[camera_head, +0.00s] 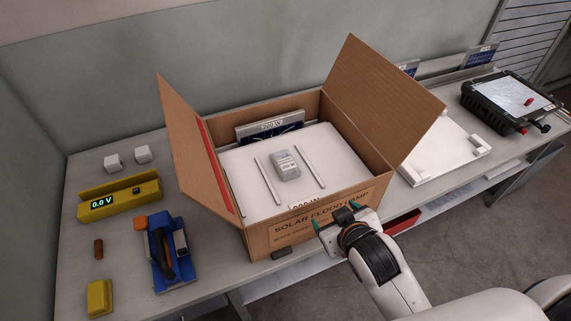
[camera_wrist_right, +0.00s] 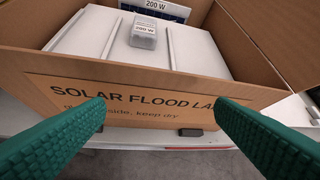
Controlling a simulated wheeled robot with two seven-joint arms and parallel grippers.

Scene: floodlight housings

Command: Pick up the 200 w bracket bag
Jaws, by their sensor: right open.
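The 200 w bracket bag (camera_head: 286,165) is a small grey packet with a white label. It lies on a white panel inside the open cardboard box, between two thin white strips. My left gripper is in neither view.
The cardboard box (camera_head: 290,237) has raised flaps left and right and an upright "200 W" card (camera_head: 270,128) at its back. A yellow meter (camera_head: 119,200) and a blue tool (camera_head: 172,255) lie left. A white housing (camera_head: 440,150) and black case (camera_head: 507,104) stand right.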

